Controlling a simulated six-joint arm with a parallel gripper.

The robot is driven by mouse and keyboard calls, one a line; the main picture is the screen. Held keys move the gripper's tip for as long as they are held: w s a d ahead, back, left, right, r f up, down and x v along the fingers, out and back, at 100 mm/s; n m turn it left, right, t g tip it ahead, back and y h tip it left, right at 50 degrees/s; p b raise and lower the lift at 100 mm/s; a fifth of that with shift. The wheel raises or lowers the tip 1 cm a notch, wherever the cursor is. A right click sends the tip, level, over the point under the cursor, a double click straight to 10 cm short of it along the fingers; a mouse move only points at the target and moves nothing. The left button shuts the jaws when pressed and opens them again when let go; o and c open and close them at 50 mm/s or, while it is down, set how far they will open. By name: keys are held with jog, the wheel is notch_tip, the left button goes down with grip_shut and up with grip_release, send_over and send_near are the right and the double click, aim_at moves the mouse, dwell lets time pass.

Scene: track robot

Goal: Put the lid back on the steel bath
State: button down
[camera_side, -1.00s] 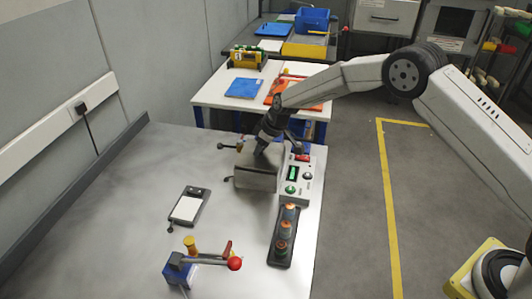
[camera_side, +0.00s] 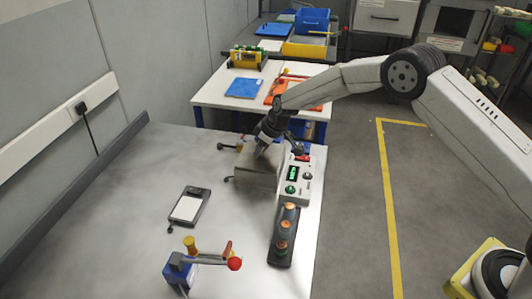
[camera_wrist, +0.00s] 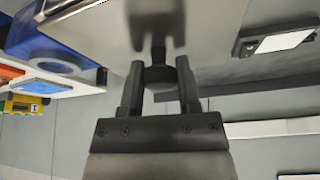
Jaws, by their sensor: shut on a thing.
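The steel bath (camera_side: 256,181) is a grey metal box near the far right corner of the steel bench. My gripper (camera_side: 262,151) is over its top in the side view. In the wrist view, my gripper (camera_wrist: 160,85) is shut on a dark round knob (camera_wrist: 159,74), which stands on a shiny steel plate, the lid (camera_wrist: 205,25). The plate mirrors the fingers. The lid (camera_side: 246,156) is over the bath; I cannot tell whether it is fully seated. The bath's inside is hidden.
A control box with a green display (camera_side: 293,173) stands right beside the bath. A flat scale-like device (camera_side: 189,207) and a blue clamp with a red ball (camera_side: 180,268) sit to the left and front.

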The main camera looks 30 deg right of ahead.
dwell(0.4)
grip_release()
jog(key=shift+r, duration=0.15)
jog(key=shift+r, duration=3.3)
grip_shut()
